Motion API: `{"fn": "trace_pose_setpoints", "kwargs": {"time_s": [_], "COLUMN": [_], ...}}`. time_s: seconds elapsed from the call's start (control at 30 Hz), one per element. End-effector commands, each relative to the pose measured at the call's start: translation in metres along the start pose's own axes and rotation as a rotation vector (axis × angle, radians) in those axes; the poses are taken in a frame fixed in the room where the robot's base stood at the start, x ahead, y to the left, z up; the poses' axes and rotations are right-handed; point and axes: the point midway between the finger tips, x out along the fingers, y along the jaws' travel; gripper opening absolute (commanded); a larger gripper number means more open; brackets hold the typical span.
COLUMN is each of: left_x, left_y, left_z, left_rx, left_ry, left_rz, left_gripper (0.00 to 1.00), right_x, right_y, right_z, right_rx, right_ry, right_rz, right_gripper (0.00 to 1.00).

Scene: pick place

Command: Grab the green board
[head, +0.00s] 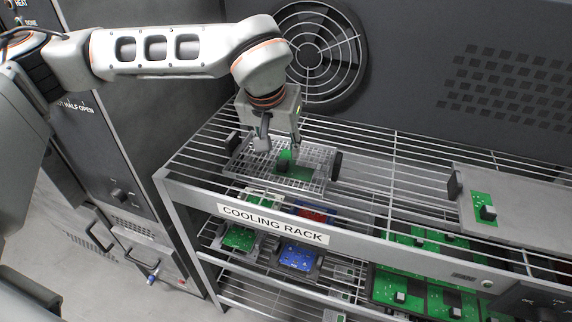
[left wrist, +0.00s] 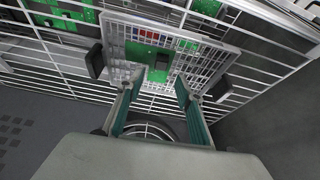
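A green board (head: 296,174) lies in a perforated metal tray (head: 318,157) with black handles, on top of the cooling rack. My left gripper (head: 279,144) points down just above the tray's far side, close to the block. In the left wrist view, the gripper (left wrist: 160,88) has its two fingers spread with nothing between them. The board (left wrist: 143,52) shows there just beyond the fingertips, with the block on it. The gripper hides part of the board and tray in the head view. My right gripper is not in view.
Another green board (head: 484,210) lies on a flat grey tray (head: 530,215) at the right of the rack (head: 185,188). Several green, blue and red boards sit on lower shelves. A wall with a round fan (head: 312,55) stands behind. Bare rack bars lie between the trays.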

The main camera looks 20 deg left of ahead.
Motion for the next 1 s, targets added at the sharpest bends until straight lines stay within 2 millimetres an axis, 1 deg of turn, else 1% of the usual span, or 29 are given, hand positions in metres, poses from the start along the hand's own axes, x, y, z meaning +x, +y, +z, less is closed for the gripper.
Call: {"fn": "trace_pose_setpoints", "kwargs": {"time_s": [0.3, 0.4, 0.5, 0.7, 0.77, 0.8, 0.83, 0.87, 1.0], "left_x": [0.041, 0.051, 0.054, 0.054, 0.054, 0.054, 0.054, 0.054, 0.054], "left_y": [0.000, 0.000, 0.000, 0.000, 0.000, 0.000, 0.000, 0.000, 0.000], "left_z": [0.001, 0.001, 0.000, 0.000, 0.000, 0.000, 0.000, 0.000, 0.000], "left_rx": [-0.002, -0.001, -0.001, -0.001, -0.001, -0.001, -0.001, -0.001, -0.001], "left_ry": [-0.005, -0.004, -0.002, -0.001, -0.001, -0.001, -0.001, -0.001, -0.001], "left_rz": [0.002, 0.002, 0.003, 0.003, 0.003, 0.003, 0.003, 0.003, 0.003], "left_gripper": [0.36, 0.36, 0.36, 0.36, 0.21, 0.10, 0.02, 0.00, 0.00], "right_x": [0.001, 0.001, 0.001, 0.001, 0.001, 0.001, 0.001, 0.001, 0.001], "right_y": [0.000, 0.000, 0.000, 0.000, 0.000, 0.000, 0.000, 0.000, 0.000], "right_z": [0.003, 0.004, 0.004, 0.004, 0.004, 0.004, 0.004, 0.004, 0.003], "right_rx": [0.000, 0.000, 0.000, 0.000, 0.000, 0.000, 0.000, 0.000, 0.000], "right_ry": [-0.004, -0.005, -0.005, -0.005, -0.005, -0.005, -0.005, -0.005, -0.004], "right_rz": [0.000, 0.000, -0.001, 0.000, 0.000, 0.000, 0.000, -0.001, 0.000], "right_gripper": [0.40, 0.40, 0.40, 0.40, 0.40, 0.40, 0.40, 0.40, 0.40]}}
